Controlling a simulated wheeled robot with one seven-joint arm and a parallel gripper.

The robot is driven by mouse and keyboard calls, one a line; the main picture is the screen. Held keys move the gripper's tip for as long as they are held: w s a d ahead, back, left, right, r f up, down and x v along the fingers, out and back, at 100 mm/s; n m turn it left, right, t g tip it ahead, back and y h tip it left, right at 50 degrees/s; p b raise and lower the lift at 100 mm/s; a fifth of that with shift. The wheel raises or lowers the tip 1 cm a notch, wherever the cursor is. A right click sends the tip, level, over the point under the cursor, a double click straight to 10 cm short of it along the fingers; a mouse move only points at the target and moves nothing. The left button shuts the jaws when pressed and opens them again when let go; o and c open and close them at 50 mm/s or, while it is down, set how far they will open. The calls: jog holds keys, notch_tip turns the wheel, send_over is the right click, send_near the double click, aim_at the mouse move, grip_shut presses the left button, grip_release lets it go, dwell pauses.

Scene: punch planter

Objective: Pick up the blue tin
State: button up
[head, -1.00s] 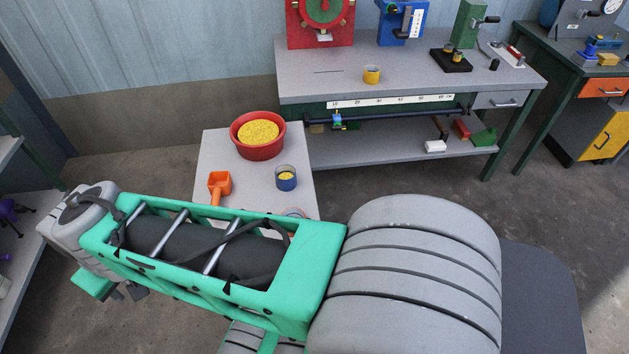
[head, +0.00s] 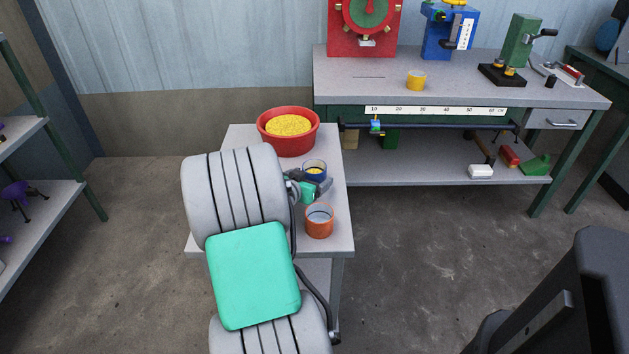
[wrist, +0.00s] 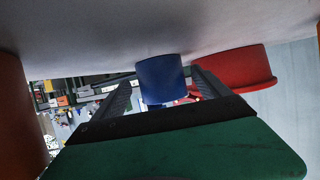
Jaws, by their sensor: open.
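The blue tin (head: 314,172) stands upright on the small grey table, with yellow stuff inside. My gripper (head: 320,184) is low over the table, at the near side of the tin. In the wrist view, which looks upside down, the blue tin (wrist: 162,78) shows between the two dark fingers, with one finger on each side. The fingers are open and a gap shows at the tin's left side. I cannot tell how deep the tin sits between them. My arm hides the table's left part.
A red bowl (head: 289,140) of yellow grains stands just behind the tin. An orange tin (head: 319,222) stands near the table's front right. A long workbench (head: 455,82) with a yellow tin (head: 416,80) is behind to the right. A shelf (head: 45,190) is at the left.

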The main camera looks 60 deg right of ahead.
jog(key=shift+x, duration=0.85)
jog(key=shift+a, duration=0.1)
jog(key=c, duration=1.7)
